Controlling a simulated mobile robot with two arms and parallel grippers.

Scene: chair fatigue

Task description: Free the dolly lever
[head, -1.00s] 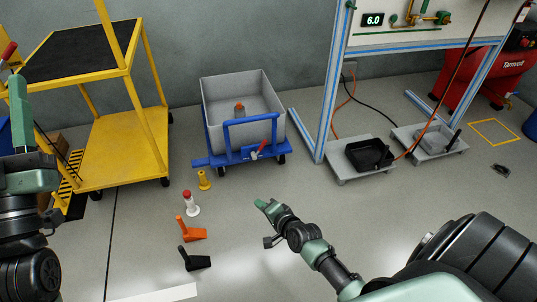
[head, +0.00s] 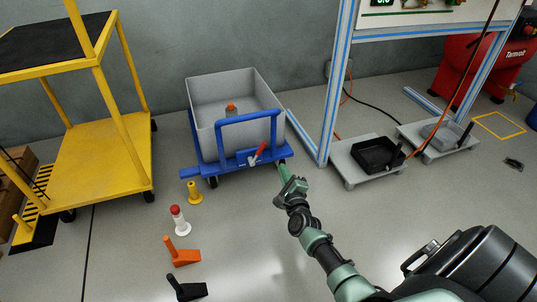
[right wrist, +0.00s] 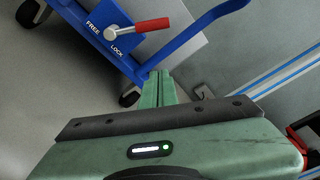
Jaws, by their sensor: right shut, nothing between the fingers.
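The blue dolly (head: 236,160) carries a grey bin (head: 205,100) and stands against the back wall. Its lever has a red handle (head: 261,150) on the front right of the frame. In the right wrist view the red handle (right wrist: 152,25) points right from a silver pivot, on a blue plate (right wrist: 98,22) marked FREE and LOCK. My right gripper (head: 284,172) is shut and empty, to the right of and below the lever, near the dolly's front right corner. In the right wrist view its closed fingertips (right wrist: 159,76) are apart from the handle. My left gripper is out of view.
A yellow cart (head: 105,160) stands left of the dolly. A blue-striped frame (head: 335,100) rises at right.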

